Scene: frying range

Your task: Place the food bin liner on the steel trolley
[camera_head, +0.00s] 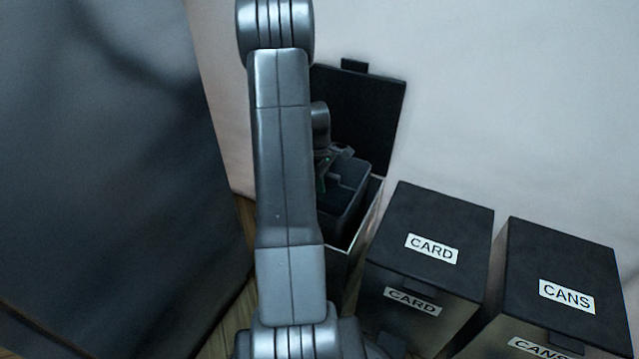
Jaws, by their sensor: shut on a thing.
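The food bin liner (348,208) is a dark, open-topped box. It sits inside an open bin (372,215) whose black lid (365,115) is raised against the wall. My gripper (333,165) is at the liner's upper edge, shut on it, and partly hidden behind my own arm. My arm also covers the left side of the liner and bin. The liner looks roughly upright, within the bin's walls. The steel trolley is not recognisable in this view.
A closed bin marked CARD (455,215) stands right of the open bin, and a closed bin marked CANS (560,260) stands beyond it. A pale wall (500,90) is behind them. A large dark surface (100,150) fills the left side. A strip of wooden floor (232,318) shows between.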

